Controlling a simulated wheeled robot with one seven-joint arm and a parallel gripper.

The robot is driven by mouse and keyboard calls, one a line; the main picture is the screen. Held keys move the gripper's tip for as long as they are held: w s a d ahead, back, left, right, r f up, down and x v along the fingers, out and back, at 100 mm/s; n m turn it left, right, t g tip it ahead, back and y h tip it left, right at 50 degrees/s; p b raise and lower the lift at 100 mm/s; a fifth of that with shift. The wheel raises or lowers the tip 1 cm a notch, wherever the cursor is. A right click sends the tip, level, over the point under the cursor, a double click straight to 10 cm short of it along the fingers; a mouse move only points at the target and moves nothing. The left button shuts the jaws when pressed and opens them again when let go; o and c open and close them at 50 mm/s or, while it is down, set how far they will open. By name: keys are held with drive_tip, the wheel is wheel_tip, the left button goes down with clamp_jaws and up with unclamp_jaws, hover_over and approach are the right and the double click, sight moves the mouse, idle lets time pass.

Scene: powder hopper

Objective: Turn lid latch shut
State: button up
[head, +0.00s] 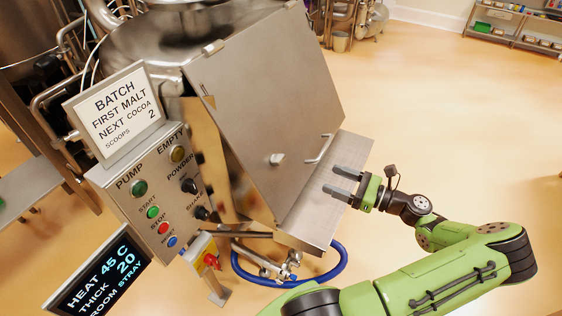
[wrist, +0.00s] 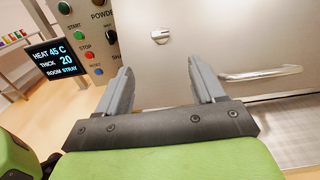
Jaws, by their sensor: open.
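The hopper's square steel lid (head: 265,105) slopes down over the hopper, with its lower edge by a steel shelf (head: 318,215). A small latch knob (head: 277,159) sits on the lid near its lower edge, left of a bar handle (head: 320,149). In the wrist view the latch (wrist: 160,36) is ahead, above the space between my fingers, and the handle (wrist: 260,74) is to the right. My gripper (head: 341,180) is open and empty, over the shelf and apart from the latch. I cannot tell which way the latch is turned.
A control panel (head: 152,190) with buttons and knobs stands left of the lid. A batch sign (head: 115,112) and a dark heat display (head: 98,278) are beside it. A blue hose (head: 338,262) and pipework lie below the shelf. The floor to the right is clear.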

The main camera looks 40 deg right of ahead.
sight(282, 160)
drive_tip(key=b+x, duration=0.2)
drive_tip(key=x, duration=1.4)
drive_tip(key=shift+f, duration=0.1)
drive_tip(key=c, duration=1.1)
drive_tip(key=shift+o, duration=0.2)
